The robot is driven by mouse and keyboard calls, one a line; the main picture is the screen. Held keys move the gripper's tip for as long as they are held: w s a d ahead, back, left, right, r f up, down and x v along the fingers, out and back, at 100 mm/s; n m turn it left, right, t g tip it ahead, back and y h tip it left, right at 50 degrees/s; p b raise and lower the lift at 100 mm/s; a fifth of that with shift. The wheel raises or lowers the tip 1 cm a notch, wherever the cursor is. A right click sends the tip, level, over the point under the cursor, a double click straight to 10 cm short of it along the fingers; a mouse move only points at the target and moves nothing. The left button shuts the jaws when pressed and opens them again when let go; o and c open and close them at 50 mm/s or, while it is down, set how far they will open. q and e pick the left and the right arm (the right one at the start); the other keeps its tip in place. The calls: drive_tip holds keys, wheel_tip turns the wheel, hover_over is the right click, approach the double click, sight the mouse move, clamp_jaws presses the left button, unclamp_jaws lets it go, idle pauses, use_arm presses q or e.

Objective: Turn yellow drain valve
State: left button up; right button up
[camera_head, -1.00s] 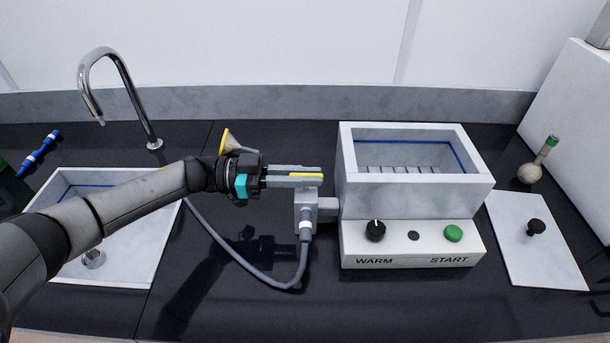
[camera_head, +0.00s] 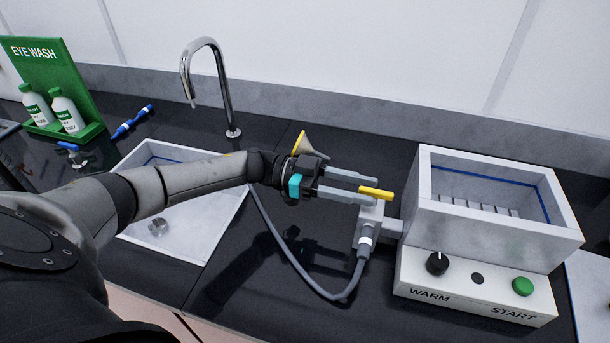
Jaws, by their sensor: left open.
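The yellow drain valve handle (camera_head: 376,193) is a short bar on top of a grey valve block (camera_head: 370,215). The block joins the left side of the white water bath (camera_head: 493,215). A grey hose (camera_head: 325,293) runs from the block's lower end and loops left towards the sink. My left gripper (camera_head: 368,189) is open, its two grey fingers pointing right. The fingertips are at the left end of the handle; I cannot tell whether they touch it. My right gripper is not in view.
The bath's front has a black WARM knob (camera_head: 437,263) and a green START button (camera_head: 522,286). A sink (camera_head: 225,225) with a chrome faucet (camera_head: 221,85) lies left, under my arm. A green eyewash stand (camera_head: 66,75) stands far left.

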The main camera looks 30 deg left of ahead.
use_arm(q)
drive_tip(key=b+v, duration=0.1)
drive_tip(key=v, duration=1.1)
drive_tip(key=shift+b, duration=0.4)
